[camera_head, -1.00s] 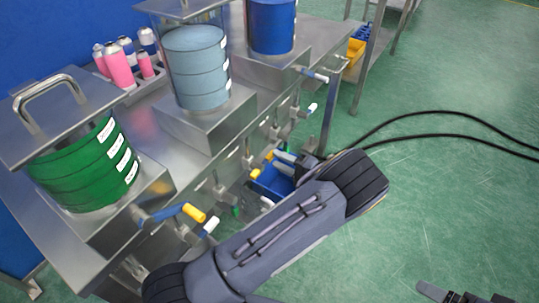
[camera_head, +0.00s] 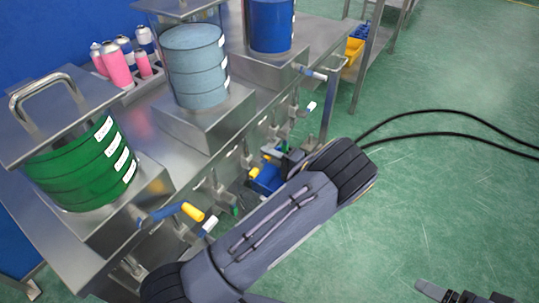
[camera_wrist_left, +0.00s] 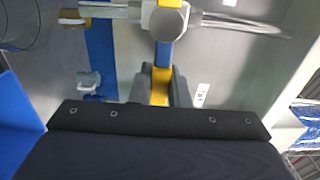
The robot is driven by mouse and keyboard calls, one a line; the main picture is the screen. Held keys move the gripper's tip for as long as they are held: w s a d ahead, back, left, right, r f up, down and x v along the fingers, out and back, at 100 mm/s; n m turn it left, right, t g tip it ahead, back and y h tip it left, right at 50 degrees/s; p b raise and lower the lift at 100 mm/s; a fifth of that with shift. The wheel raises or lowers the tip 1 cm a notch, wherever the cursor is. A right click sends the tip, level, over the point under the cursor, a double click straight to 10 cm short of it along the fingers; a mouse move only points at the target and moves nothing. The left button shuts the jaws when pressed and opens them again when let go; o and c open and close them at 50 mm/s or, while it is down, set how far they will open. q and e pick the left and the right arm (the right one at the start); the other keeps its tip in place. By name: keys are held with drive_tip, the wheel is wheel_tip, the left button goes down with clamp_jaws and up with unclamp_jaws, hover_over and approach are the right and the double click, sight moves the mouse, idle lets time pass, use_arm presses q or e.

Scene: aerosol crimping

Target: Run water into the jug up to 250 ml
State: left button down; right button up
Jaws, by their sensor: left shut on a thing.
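My left gripper (camera_head: 284,159) is at the front of the steel bench, among the taps below the tanks. In the left wrist view, its jaws (camera_wrist_left: 160,92) are shut on the yellow-and-blue tap handle (camera_wrist_left: 161,76), which hangs below a metal valve body (camera_wrist_left: 168,22). In the head view, my forearm hides part of this area. The light blue tank (camera_head: 196,68) stands on a steel block above the taps. I cannot make out the jug or its level in either view. Dark finger-like parts at the bottom right edge look like my right gripper (camera_head: 458,295), cut off by the frame.
A green tank (camera_head: 80,172) and a dark blue tank (camera_head: 270,25) stand on the bench beside the light blue one. Pink cans (camera_head: 116,66) stand at the back. A blue bin (camera_head: 266,179) is below the taps. Black hoses (camera_head: 440,112) cross the open green floor.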

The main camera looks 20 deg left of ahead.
use_arm(q)
drive_tip(key=shift+s+f+m, duration=0.1)
drive_tip(key=shift+f+m, duration=0.45)
drive_tip(key=shift+m, duration=0.45)
drive_tip(key=m, duration=0.1)
drive_tip(key=f+m, duration=0.1)
drive_tip(key=m, duration=0.1)
drive_tip(key=shift+s+f, duration=0.1)
drive_tip(key=shift+s, duration=0.1)
drive_tip(key=c, duration=1.4)
unclamp_jaws()
drive_tip(key=shift+s+d, duration=0.2)
drive_tip(key=shift+d, duration=1.1)
drive_tip(key=shift+s+d, duration=0.15)
drive_tip(key=shift+d, duration=1.1)
drive_tip(key=shift+s+d, duration=0.2)
drive_tip(key=shift+d, duration=1.1)
